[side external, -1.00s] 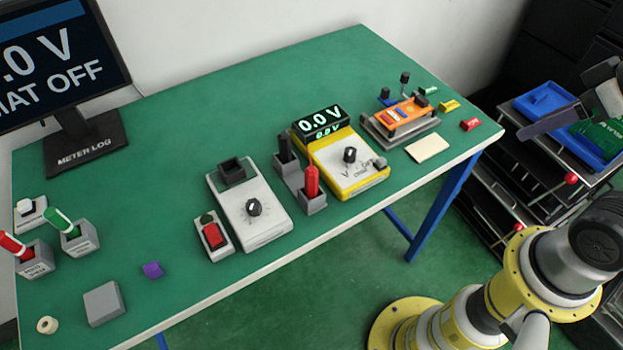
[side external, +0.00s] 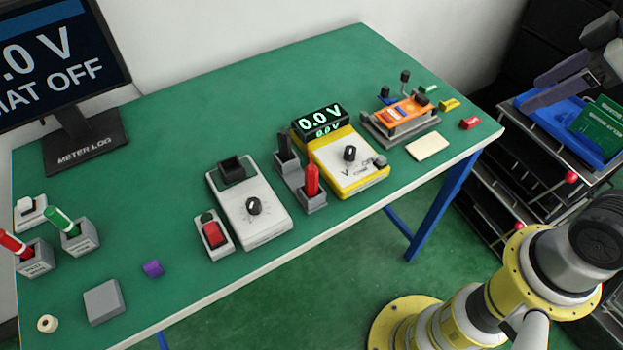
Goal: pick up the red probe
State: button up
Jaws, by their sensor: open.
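The red probe (side external: 312,180) stands upright in a grey holder (side external: 315,203), beside the yellow meter (side external: 362,183). A black probe (side external: 283,146) stands in the holder behind it. My gripper (side external: 529,92) is at the upper right, above the trays and far from the red probe. Its two dark fingers are apart and point left, with nothing seen between them. The upper part of the gripper is cut off by the picture's edge.
A white meter box (side external: 265,226) and a red switch (side external: 212,234) stand left of the holder. An orange device (side external: 408,112) on a grey stand is to the right. Blue trays (side external: 600,150) on a rack stand off the table. The table's back middle is clear.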

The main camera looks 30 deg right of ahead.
jog(key=w+a+r+n+g, duration=0.1)
jog(key=w+a+r+n, duration=0.35)
jog(key=w, duration=0.35)
jog(key=n+g, duration=0.5)
jog(key=n, duration=0.4)
send_over(311, 179)
jog(key=f, duration=1.3)
jog(key=shift+w+d+f, duration=0.1)
jog(key=shift+d+f, duration=0.1)
jog(key=shift+f, duration=0.15)
notch_tip(311, 179, down, 7)
jog(key=shift+d+f, duration=0.1)
jog(key=shift+f, duration=0.1)
jog(key=shift+w+f, duration=0.2)
jog(key=shift+f, duration=1.2)
jog(key=shift+w+f, duration=0.2)
jog(key=shift+f, duration=1.15)
grip_shut()
